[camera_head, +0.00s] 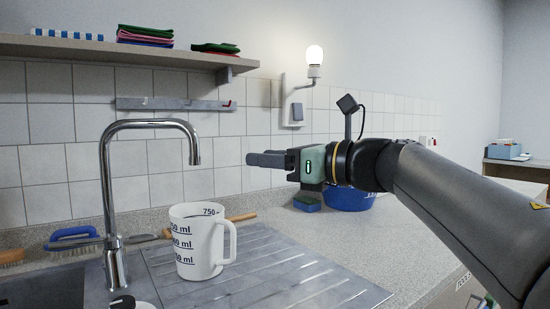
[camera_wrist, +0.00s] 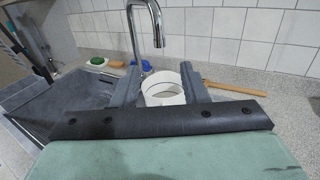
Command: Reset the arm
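My arm (camera_head: 455,200) reaches in from the right. My gripper (camera_head: 258,158) points left, held in the air above the counter, right of the tap. In the wrist view its two fingers (camera_wrist: 160,72) stand apart with nothing held between them. A white measuring jug (camera_head: 198,245) with dark ml marks stands upright on the ribbed drainboard, below and left of the gripper. In the wrist view the jug (camera_wrist: 163,92) shows beyond and between the fingers, partly hidden by the gripper body.
A chrome tap (camera_head: 108,190) rises left of the jug by the sink. Brushes (camera_head: 75,238) and a wooden handle (camera_head: 241,217) lie behind. A wall lamp (camera_head: 314,70) and shelf (camera_head: 120,50) are above.

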